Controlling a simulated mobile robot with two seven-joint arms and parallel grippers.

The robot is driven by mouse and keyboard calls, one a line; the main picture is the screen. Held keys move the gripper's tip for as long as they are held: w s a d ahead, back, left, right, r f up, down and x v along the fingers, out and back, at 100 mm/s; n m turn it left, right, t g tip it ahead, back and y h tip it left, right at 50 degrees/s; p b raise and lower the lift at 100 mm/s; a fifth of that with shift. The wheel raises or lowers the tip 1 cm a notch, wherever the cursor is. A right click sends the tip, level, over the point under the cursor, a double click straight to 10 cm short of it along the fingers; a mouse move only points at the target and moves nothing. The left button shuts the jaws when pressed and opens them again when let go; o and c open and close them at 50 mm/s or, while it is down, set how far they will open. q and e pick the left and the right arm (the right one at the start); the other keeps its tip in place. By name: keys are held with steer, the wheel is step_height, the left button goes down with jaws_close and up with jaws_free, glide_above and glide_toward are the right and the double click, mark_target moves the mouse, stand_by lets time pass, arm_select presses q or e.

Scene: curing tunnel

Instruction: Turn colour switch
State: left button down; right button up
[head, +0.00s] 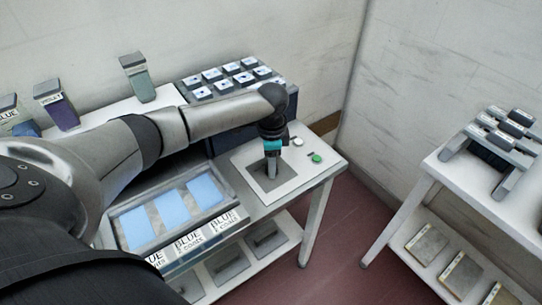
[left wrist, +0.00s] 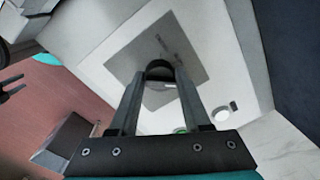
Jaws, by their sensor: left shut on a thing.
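The colour switch shows in the left wrist view as a dark round knob (left wrist: 158,70) on a grey square plate. The plate sits on a white panel (head: 287,187) at the right end of the table. My left gripper (head: 271,172) reaches down onto the plate from above. In the left wrist view its fingers (left wrist: 158,80) are shut on the knob. The fingers and arm hide the knob in the head view. A dark pronged part at the left edge of the left wrist view may be my right gripper; its jaw state is unclear.
A green button (head: 316,158) and a white button (head: 298,141) sit beside the plate. A tray (head: 116,228) holds three blue panels, with BLUE labels in front. A block of pale-topped pieces (head: 196,93) stands behind. A second table (head: 444,176) stands right, across red floor.

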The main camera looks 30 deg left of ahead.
arm_select(q)
steer(key=n+p, duration=0.2)
steer(key=p, duration=0.1)
steer(key=n+p, duration=0.3)
steer(key=shift+s+d+r, duration=0.1)
steer(key=shift+d+r, duration=0.05)
steer(key=shift+n+p, duration=1.3)
steer(key=shift+n, duration=0.1)
steer(key=shift+f, duration=0.2)
steer(key=shift+c, duration=1.9)
jaws_free()
steer(key=shift+r, duration=0.1)
step_height(320, 180, up, 15)
steer(key=p, duration=0.3)
steer(key=shift+d, duration=0.4)
